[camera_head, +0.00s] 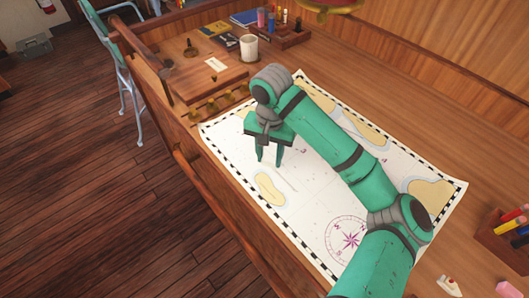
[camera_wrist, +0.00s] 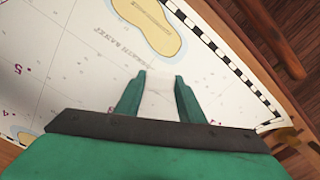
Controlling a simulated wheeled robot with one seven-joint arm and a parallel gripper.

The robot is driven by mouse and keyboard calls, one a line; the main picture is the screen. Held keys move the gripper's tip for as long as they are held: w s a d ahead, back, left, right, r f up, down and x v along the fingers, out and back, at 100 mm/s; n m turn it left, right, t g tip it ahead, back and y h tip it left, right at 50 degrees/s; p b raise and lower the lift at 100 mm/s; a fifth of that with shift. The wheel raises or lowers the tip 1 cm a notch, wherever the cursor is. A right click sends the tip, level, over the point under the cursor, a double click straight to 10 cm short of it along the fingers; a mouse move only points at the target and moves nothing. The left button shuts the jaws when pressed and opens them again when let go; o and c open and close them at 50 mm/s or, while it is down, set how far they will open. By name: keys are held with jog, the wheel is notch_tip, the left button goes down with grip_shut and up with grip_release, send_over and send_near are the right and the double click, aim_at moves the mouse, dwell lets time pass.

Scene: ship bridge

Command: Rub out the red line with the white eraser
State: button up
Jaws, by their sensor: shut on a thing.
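A white nautical chart (camera_head: 310,215) with tan land shapes and a purple compass rose lies on the wooden desk. My gripper (camera_head: 269,163) points down over the left part of the chart. In the wrist view, my gripper (camera_wrist: 160,78) is shut on a pale block, the white eraser (camera_wrist: 158,92), which blends with the chart behind it. I cannot tell whether the eraser touches the paper. No red line stands out in either view; part of the chart is hidden behind my arm and gripper.
A white mug (camera_head: 249,47) and a pen rack (camera_head: 290,36) stand at the back. A pencil box (camera_head: 505,237), a small white-and-red item (camera_head: 448,285) and a pink block (camera_head: 508,288) are at the right. A wooden rail (camera_head: 200,180) edges the desk.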

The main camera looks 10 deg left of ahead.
aim_at(289, 177)
jog(key=shift+s+d, duration=0.1)
jog(key=shift+d, duration=0.05)
jog(key=shift+s+d, duration=0.25)
jog(key=shift+d, duration=0.25)
jog(key=shift+s+d, duration=0.2)
jog(key=shift+d, duration=0.3)
jog(key=shift+s+d, duration=0.25)
jog(key=shift+d, duration=0.3)
jog(key=shift+s+d, duration=0.2)
jog(key=shift+d, duration=0.3)
jog(key=shift+d, duration=0.1)
jog(key=shift+s+d, duration=0.25)
jog(key=shift+d, duration=0.25)
jog(key=shift+s+d, duration=0.25)
jog(key=shift+d, duration=0.2)
jog(key=shift+s+d, duration=0.25)
jog(key=shift+d, duration=0.3)
jog(key=shift+s+d, duration=0.25)
jog(key=shift+d, duration=0.3)
